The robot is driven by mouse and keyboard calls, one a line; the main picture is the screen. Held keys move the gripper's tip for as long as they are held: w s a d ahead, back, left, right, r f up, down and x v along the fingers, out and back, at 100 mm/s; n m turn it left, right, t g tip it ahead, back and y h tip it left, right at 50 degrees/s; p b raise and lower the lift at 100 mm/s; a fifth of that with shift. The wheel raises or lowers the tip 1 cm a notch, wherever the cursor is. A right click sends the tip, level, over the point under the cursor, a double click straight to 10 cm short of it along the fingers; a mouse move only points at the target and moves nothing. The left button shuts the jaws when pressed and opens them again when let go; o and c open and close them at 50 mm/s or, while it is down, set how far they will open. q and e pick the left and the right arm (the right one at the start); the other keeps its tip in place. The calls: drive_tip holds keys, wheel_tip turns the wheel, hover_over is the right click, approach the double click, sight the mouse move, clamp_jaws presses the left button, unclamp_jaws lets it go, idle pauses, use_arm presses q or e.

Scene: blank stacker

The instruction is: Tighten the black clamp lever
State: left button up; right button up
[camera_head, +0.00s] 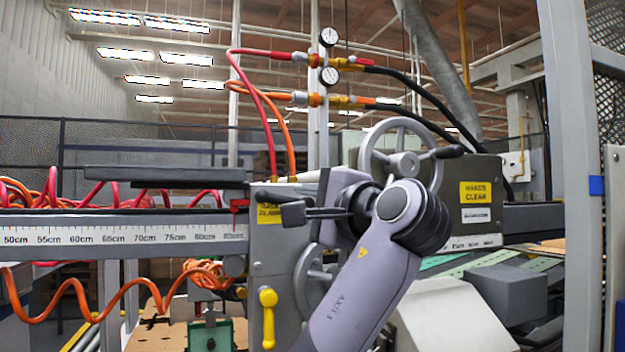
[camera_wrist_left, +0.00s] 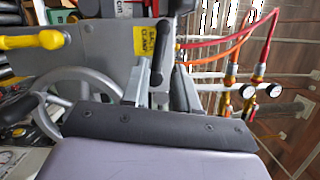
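The black clamp lever (camera_head: 293,214) sticks out beside the yellow clamp label (camera_head: 268,214) on the grey machine housing, left of my wrist in the head view. In the left wrist view the lever (camera_wrist_left: 162,45) shows as a dark rounded handle near the same label. My left gripper (camera_head: 320,212) reaches left to the lever, with its fingers close around it. In the left wrist view the gripper (camera_wrist_left: 162,70) has a grey finger and a dark finger on either side of the handle. Whether they press on it is unclear. My right gripper is out of view.
A large handwheel (camera_head: 398,163) stands behind and above my wrist, with a smaller wheel (camera_head: 312,282) below. A yellow handle (camera_head: 268,318) hangs on the housing front. A ruler rail (camera_head: 120,236) runs left. Orange coiled hose (camera_head: 90,312) hangs below it.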

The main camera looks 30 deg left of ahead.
sight(281, 199)
use_arm(q)
drive_tip(key=shift+p+x, duration=0.4)
drive_tip(key=shift+x, duration=3.5)
drive_tip(key=m, duration=0.1)
drive_tip(key=r+m+p, duration=0.1)
drive_tip(key=shift+w+r+m+t, duration=0.1)
drive_tip(key=shift+w+m+t, duration=0.05)
drive_tip(key=shift+m+t, duration=0.2)
drive_tip(key=w+d+r+m+t+h+p, duration=0.1)
drive_tip(key=w+d+m+t, duration=0.1)
drive_tip(key=m, duration=0.6)
drive_tip(key=w+d+r+m+t, duration=0.1)
drive_tip(key=r+m+t, duration=0.15)
drive_tip(key=m, duration=0.65)
drive_tip(key=f+b+v, duration=0.1)
drive_tip(key=b+v, duration=0.1)
drive_tip(key=v, duration=0.7)
drive_tip(key=shift+b, duration=0.3)
drive_tip(key=shift+w, duration=0.1)
